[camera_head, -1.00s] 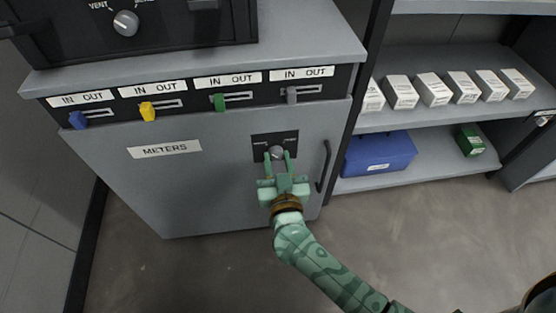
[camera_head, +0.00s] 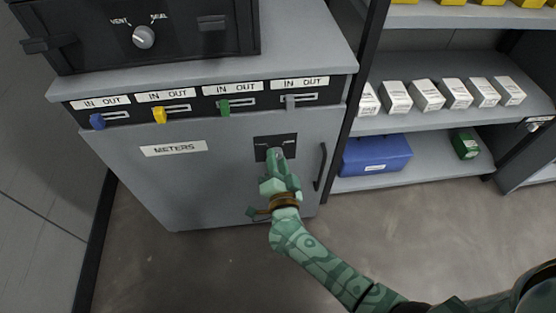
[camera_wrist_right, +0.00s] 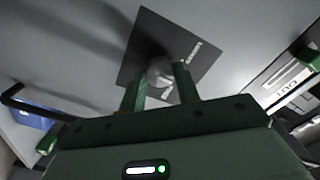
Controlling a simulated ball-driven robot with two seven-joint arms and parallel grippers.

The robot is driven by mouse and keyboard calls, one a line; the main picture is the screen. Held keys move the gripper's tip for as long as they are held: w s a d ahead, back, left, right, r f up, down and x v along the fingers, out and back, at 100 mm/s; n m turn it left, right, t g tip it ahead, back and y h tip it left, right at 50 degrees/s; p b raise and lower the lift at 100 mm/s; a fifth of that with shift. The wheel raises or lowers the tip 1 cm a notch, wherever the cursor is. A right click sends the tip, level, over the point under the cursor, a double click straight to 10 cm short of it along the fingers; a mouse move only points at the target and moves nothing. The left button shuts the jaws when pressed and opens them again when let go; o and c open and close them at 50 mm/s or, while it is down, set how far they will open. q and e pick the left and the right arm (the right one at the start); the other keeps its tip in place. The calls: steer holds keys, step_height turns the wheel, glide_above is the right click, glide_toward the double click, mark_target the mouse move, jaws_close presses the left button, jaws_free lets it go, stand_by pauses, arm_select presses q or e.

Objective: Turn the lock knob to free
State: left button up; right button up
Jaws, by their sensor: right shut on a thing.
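The lock knob (camera_head: 277,152) is a small grey knob on a black plate (camera_head: 262,141) at the upper right of the grey METERS cabinet door. In the right wrist view the round knob (camera_wrist_right: 160,72) sits between the two green fingers. My right gripper (camera_head: 280,160) is shut on the knob, and its body is rolled so the jaws look nearly edge-on in the head view. The gripper (camera_wrist_right: 160,82) hides part of the plate, and the lettering on it is too small to read. My left gripper is not in view.
The cabinet's dark door handle (camera_head: 320,167) stands just right of my gripper. Coloured IN/OUT sliders (camera_head: 160,116) line the panel above. A dark box with a VENT/SEAL knob (camera_head: 144,37) stands on top. Shelves at right hold white boxes and a blue case (camera_head: 377,154).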

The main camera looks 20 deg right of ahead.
steer(key=m, duration=0.3)
steer(key=shift+m, duration=0.4)
steer(key=m, duration=0.3)
steer(key=shift+m, duration=0.3)
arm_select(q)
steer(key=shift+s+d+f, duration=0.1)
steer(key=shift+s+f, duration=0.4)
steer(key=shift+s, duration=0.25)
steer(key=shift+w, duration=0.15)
arm_select(e)
steer(key=shift+m, duration=0.3)
steer(key=o, duration=1)
